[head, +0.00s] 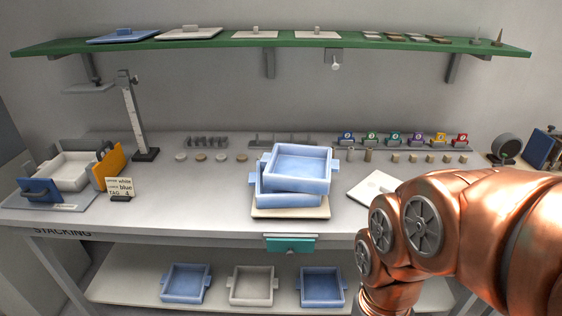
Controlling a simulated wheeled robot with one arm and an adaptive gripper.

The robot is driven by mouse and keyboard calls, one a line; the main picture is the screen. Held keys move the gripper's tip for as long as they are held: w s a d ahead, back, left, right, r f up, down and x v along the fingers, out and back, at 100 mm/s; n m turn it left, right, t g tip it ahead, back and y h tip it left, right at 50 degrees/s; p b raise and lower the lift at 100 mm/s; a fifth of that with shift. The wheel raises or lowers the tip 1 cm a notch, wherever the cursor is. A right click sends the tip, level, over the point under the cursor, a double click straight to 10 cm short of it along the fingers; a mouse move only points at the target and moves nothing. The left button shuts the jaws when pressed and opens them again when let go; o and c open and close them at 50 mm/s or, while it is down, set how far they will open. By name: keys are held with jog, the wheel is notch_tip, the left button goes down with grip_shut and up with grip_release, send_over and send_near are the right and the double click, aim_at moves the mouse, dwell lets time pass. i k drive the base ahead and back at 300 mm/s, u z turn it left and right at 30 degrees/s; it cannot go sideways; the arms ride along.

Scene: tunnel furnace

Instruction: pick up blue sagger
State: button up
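Two light-blue square saggers with side lugs are on the workbench near the middle. The upper blue sagger (302,164) sits on the lower blue sagger (288,199), shifted to the right and slightly turned. They rest on a cream slab (291,213). On the lower shelf are a blue sagger (184,284) at left, a white sagger (251,286) in the middle and another blue sagger (322,287) at right. My copper arm fills the lower right, right of the stack. My gripper is out of view, so its state is hidden.
A white sagger (66,173) sits in the stacking fixture at left, beside an orange plate (108,168) and a card (120,187) reading white, blue, TAG 4. A gauge stand (133,115) rises behind. A green shelf (350,42) with lids overhangs the bench. Bench left of the stack is clear.

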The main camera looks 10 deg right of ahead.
aim_at(304, 169)
jog(key=u, duration=0.35)
jog(key=i, duration=1.05)
jog(key=u, duration=0.1)
